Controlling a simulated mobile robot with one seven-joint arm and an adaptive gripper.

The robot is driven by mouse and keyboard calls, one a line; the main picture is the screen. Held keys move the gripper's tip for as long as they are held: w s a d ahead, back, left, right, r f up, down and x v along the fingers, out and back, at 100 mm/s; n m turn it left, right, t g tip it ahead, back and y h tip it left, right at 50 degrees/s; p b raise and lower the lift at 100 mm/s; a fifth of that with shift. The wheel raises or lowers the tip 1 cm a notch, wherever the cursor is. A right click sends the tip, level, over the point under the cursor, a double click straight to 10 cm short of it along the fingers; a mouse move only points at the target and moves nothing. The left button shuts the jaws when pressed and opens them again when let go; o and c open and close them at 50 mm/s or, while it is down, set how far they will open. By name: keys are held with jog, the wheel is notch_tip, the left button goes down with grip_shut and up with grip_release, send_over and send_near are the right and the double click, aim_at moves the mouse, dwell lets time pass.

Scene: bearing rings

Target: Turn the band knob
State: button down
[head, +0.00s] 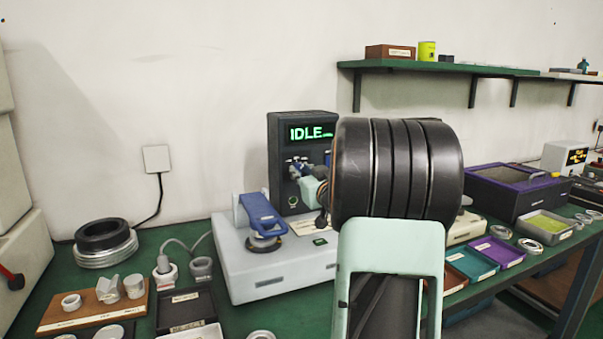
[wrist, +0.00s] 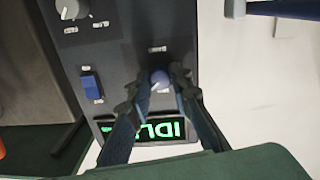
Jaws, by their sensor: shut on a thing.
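A dark upright control panel (head: 287,190) with a green IDLE display stands on a pale grey machine against the wall. The panel fills the middle of the wrist view (wrist: 120,45), with its display (wrist: 150,131) upside down. A small round grey-blue knob (wrist: 160,79) with a pale pointer line sits beside the display. My gripper (wrist: 159,87) is shut on this knob, one finger on each side. The label by it is too small to read, so I cannot tell if it is the band knob. In the head view my arm hides part of the panel.
A larger grey knob (wrist: 72,8) and a blue switch (wrist: 91,86) sit on the same panel. A blue-handled part (head: 262,217) rests on the grey machine (head: 270,278) in front of the panel. A green shelf (head: 430,68) hangs on the wall to the right.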

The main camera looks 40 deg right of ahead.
jog(key=shift+f, duration=0.15)
jog(key=shift+n+b, duration=3.75)
jog(key=shift+n, duration=1.05)
jog(key=shift+d, duration=0.1)
jog(key=c, duration=1.7)
grip_release()
jog(key=shift+c, duration=0.2)
jog(key=v, duration=1.2)
